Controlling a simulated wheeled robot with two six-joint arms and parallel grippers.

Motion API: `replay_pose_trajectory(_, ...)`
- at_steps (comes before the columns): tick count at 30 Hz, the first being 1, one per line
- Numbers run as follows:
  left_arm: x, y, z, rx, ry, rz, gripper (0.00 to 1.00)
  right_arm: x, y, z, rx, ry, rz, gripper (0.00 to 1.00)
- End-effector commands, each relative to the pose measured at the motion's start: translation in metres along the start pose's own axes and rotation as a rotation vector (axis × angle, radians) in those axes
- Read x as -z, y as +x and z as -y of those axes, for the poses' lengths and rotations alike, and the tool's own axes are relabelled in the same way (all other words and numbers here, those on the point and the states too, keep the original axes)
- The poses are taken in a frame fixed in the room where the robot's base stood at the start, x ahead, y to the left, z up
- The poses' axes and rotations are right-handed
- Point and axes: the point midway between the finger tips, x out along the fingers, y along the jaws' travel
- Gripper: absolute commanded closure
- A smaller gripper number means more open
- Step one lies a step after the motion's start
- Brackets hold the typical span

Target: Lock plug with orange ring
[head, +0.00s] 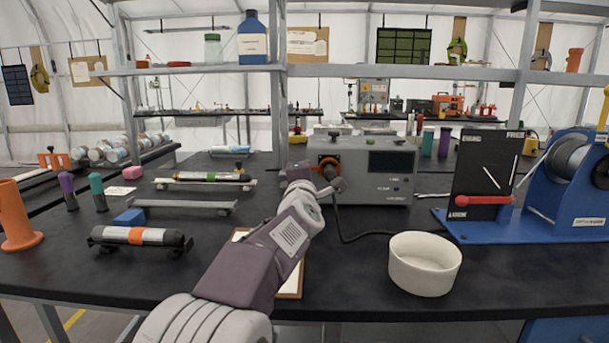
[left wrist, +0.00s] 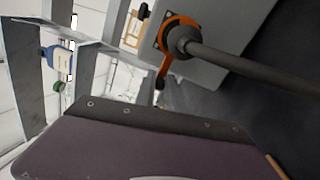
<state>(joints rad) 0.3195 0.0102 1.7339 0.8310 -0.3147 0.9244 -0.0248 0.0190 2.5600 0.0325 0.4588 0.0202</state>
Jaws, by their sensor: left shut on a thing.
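The orange ring (head: 328,161) sits around a socket on the front of a grey instrument box (head: 372,158). In the left wrist view the orange ring (left wrist: 176,22) surrounds the grey plug (left wrist: 186,42), and its lever reaches down toward my gripper. A dark cable runs from the plug. The plug appears seated at the ring; its depth is hidden. My left gripper (head: 308,174) is at the box's left front, beside the ring, and appears shut on the ring's lever. Its fingertips are hidden in the left wrist view. My right gripper is not in view.
A white bowl (head: 425,263) stands at the front, right of the cable (head: 345,238). A blue winch stand (head: 560,190) is at the right. A black cylinder with an orange band (head: 139,236) lies left of my arm. A clipboard (head: 291,285) lies partly beneath my arm.

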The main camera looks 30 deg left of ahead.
Motion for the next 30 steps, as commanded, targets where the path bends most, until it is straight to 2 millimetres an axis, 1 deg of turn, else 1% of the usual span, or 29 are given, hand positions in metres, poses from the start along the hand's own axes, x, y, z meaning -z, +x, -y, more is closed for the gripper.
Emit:
replay_pose_trajectory(12,0.000,0.000,-0.002,-0.004,-0.006,0.000,1.00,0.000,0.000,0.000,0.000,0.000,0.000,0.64)
replay_pose_trajectory(13,0.000,0.000,-0.002,-0.004,-0.006,0.000,0.77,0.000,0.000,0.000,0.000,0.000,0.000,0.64)
replay_pose_trajectory(14,0.000,0.000,-0.001,-0.003,-0.006,0.000,0.69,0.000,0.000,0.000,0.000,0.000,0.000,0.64)
replay_pose_trajectory(15,0.000,0.000,-0.001,-0.003,-0.006,0.000,0.66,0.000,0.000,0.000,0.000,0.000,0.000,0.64)
replay_pose_trajectory(23,0.000,0.000,0.000,-0.001,-0.004,0.000,0.66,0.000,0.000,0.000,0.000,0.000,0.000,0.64)
replay_pose_trajectory(25,0.000,-0.003,-0.001,-0.001,-0.004,0.000,0.66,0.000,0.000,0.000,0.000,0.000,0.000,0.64)
replay_pose_trajectory(28,-0.001,-0.016,-0.001,0.000,-0.005,0.002,0.66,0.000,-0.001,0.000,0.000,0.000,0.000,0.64)
replay_pose_trajectory(30,-0.001,-0.030,-0.003,-0.002,-0.005,0.002,0.66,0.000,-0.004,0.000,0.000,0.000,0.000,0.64)
